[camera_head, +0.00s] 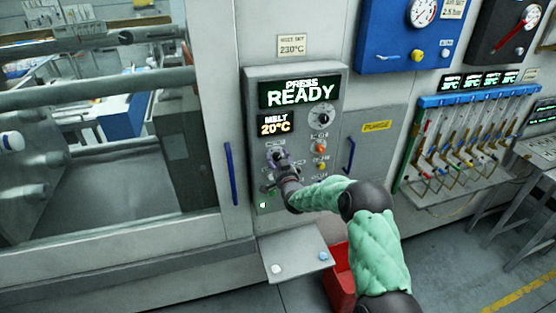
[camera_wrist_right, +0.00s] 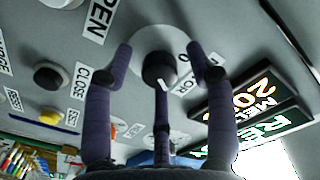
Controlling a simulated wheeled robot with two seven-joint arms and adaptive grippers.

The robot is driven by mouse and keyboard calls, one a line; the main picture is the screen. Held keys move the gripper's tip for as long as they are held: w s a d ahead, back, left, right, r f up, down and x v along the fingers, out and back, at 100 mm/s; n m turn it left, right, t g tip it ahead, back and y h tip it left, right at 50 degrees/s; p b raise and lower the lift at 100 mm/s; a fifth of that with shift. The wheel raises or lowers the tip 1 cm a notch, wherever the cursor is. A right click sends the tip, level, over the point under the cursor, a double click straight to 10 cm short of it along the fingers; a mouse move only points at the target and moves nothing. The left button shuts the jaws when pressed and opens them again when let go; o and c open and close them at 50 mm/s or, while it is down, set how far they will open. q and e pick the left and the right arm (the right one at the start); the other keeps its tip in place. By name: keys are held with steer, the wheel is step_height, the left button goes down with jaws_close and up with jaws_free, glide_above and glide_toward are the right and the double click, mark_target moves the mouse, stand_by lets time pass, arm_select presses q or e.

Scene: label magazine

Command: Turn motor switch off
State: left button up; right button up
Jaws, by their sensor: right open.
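The control panel (camera_head: 293,130) reads PRESS READY and MELT 20°C in the head view. My right gripper (camera_head: 281,162) is at its left-middle part and hides some controls. In the right wrist view, a black rotary knob (camera_wrist_right: 158,68) sits on a pale round plate, with 0 and ON printed beside it. A white mark on the knob lies on the side nearer ON; its exact setting is hard to tell. My right gripper (camera_wrist_right: 159,55) is open, with purple fingers on both sides of the knob and one below it. Contact with the knob is unclear. My left gripper is out of view.
Buttons labelled OPEN (camera_wrist_right: 62,3) and CLOSE (camera_wrist_right: 48,76) are close to the fingers. Orange (camera_head: 320,148) and yellow (camera_head: 320,166) buttons are right of the gripper. A small shelf (camera_head: 297,255) and a red bin (camera_head: 341,277) are below. Blue handles (camera_head: 231,174) flank the panel.

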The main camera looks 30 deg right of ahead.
jaws_close()
steer(key=shift+f+n+b, duration=0.15)
steer(key=shift+n+b, duration=0.25)
steer(key=shift+b, duration=0.45)
steer(key=n+b, duration=0.8)
steer(key=b, duration=0.3)
steer(key=shift+f, duration=0.1)
steer(key=n+b, duration=0.2)
steer(key=n, duration=0.1)
steer(key=shift+n+b, duration=0.7)
steer(key=shift+n, duration=0.4)
jaws_free()
